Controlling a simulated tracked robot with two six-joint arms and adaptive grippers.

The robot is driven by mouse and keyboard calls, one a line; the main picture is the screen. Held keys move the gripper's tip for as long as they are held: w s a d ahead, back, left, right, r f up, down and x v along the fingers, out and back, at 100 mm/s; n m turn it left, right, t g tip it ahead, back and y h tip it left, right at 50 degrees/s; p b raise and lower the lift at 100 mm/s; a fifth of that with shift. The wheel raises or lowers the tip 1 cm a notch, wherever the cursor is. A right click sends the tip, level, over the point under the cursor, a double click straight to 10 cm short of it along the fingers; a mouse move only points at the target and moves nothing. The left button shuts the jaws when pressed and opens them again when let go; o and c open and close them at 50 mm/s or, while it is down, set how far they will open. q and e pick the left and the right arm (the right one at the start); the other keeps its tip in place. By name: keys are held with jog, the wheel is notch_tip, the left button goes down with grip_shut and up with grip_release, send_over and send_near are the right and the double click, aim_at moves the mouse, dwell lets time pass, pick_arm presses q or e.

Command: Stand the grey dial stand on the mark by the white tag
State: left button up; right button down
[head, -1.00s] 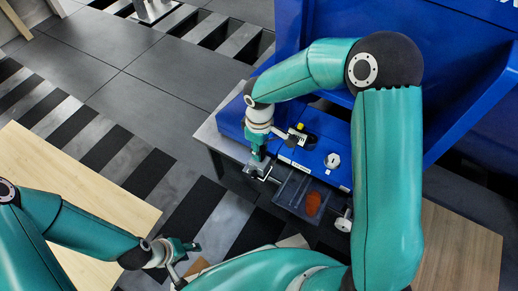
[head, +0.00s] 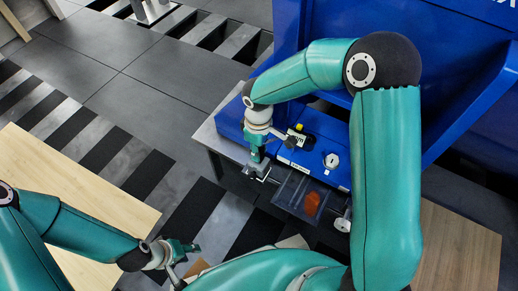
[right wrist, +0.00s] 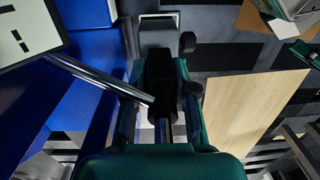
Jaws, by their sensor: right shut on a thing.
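My right gripper (head: 257,172) hangs at the left front corner of the blue machine, pointing down. In the right wrist view its fingers (right wrist: 161,112) are closed around a dark, narrow part, which looks like part of the grey dial stand (right wrist: 160,75). A shiny rod (right wrist: 95,80) runs from there to the upper left, toward a white plate with black marks (right wrist: 25,35). The stand's lower end is mostly hidden. Small white tags (head: 284,160) show on the machine's front edge; the mark is not clear. My left gripper (head: 190,247) is at lower left, apart from this; its jaws are too small to judge.
The blue machine (head: 228,120) has a round white knob (head: 331,160) on top. A dark tray (head: 291,193) with an orange piece (head: 312,203) is at its front. Wooden surfaces (head: 90,195) lie at left and right. Striped floor is open between.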

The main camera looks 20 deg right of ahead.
jog(key=shift+f+b, duration=0.25)
jog(key=shift+b, duration=0.05)
dwell(0.5)
jog(key=c, duration=0.9)
grip_release()
jog(key=shift+o, duration=0.3)
